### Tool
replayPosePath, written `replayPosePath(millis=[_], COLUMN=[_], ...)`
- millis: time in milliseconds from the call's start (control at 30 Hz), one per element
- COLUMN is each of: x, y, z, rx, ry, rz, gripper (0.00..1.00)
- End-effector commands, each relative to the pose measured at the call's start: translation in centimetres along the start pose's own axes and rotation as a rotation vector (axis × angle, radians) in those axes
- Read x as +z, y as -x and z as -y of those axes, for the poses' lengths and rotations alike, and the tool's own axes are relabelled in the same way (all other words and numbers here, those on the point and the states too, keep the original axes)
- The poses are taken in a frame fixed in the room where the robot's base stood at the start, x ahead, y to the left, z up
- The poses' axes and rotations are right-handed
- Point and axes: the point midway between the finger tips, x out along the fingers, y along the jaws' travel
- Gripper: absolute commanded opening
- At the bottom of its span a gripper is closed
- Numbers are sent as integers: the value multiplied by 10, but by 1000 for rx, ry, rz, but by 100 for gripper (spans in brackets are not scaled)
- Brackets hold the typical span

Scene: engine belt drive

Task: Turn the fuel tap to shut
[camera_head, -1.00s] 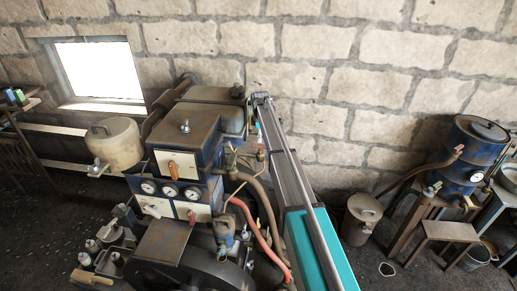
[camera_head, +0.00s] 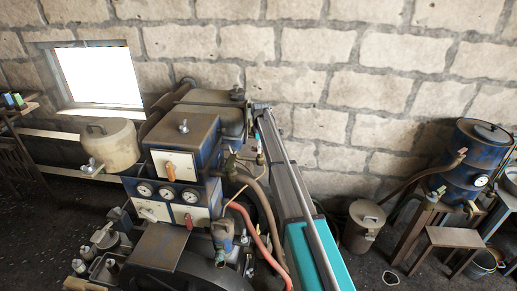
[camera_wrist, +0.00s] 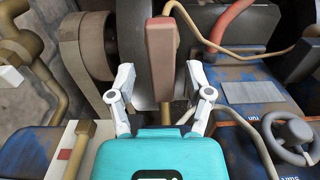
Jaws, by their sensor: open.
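A reddish-brown lever handle (camera_wrist: 160,48) on a brass stem shows in the wrist view. It looks like the fuel tap, but I cannot be sure. My gripper (camera_wrist: 160,78) is open, with one white finger on each side of the handle's lower end and stem. No contact is visible. In the head view, brass fittings (camera_head: 231,165) sit beside the blue engine unit below the grey tank (camera_head: 218,115). My gripper cannot be made out there among the hoses and fittings.
A small handwheel (camera_wrist: 290,135) and blue boxes lie to the right in the wrist view. A thin tan pipe (camera_wrist: 235,48) curves behind the handle. In the head view a red hose (camera_head: 262,245) runs close by. A blue drum (camera_head: 465,150) stands far right.

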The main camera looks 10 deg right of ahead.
Motion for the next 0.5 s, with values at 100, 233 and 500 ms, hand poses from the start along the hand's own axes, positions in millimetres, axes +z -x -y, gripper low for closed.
replayPosePath(millis=[100, 233, 500], x=[0, 0, 0], y=[0, 0, 0], z=[0, 0, -1], rx=[0, 0, 2], ry=[0, 0, 0], rz=[0, 0, 0], gripper=[62, 38, 0])
